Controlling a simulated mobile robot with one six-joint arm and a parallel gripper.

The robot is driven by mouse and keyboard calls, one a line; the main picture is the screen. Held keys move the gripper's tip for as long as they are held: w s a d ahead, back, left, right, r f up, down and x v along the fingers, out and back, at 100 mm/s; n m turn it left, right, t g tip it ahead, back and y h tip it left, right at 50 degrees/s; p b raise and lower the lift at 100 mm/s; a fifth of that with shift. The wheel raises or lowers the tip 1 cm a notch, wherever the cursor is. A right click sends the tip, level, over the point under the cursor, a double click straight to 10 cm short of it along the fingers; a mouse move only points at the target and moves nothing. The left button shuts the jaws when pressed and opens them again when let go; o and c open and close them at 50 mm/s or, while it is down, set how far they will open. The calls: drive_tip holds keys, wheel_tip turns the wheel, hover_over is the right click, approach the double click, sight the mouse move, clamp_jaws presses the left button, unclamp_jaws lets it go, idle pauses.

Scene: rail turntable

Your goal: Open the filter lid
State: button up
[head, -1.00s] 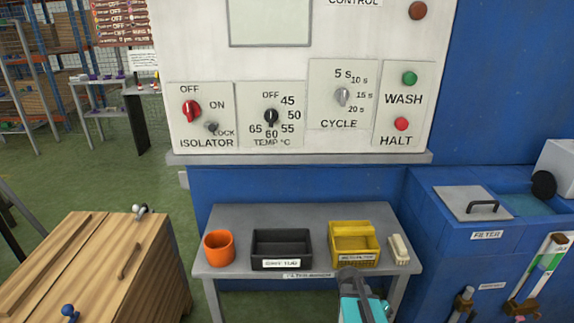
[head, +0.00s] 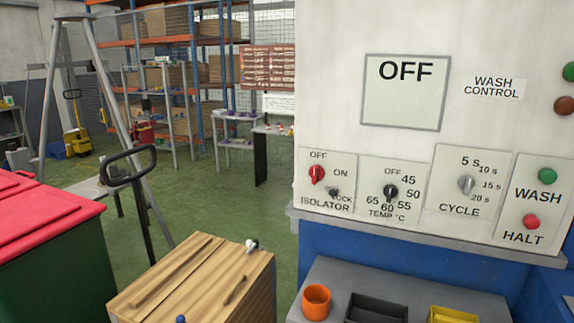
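The filter lid is out of the head view now; a second ago it was a grey plate with a dark handle, lying flat on the blue unit marked FILTER at the right. My gripper is not in the head view now. The wash control panel (head: 470,120) fills the right side, and its screen (head: 406,92) reads OFF. The red isolator knob (head: 317,174) is at the panel's lower left, near the OFF label.
A grey bench (head: 338,272) below the panel holds an orange cup (head: 316,302), a black tub (head: 377,308) and a yellow container (head: 453,315). A wooden-topped cabinet (head: 190,285) and a red-lidded green bin (head: 50,240) stand left. Green floor (head: 225,205) lies open behind them.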

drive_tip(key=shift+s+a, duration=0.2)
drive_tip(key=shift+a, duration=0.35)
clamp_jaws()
